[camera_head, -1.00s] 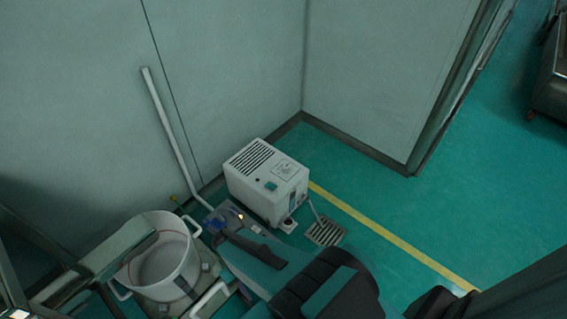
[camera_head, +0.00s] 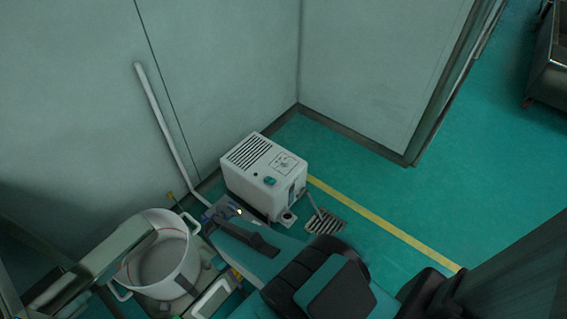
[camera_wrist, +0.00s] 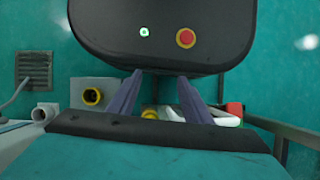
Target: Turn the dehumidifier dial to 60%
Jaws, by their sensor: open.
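The dehumidifier (camera_head: 240,183) is a white box on the green floor by the wall corner in the head view. The dehumidifier's top is not recognisable there.
A white two-handled pot (camera_head: 160,262) stands left of my gripper. A pale pipe (camera_head: 165,130) runs down the wall behind. A floor drain grate (camera_head: 325,221) lies right of the dehumidifier; it also shows in the wrist view (camera_wrist: 33,67).

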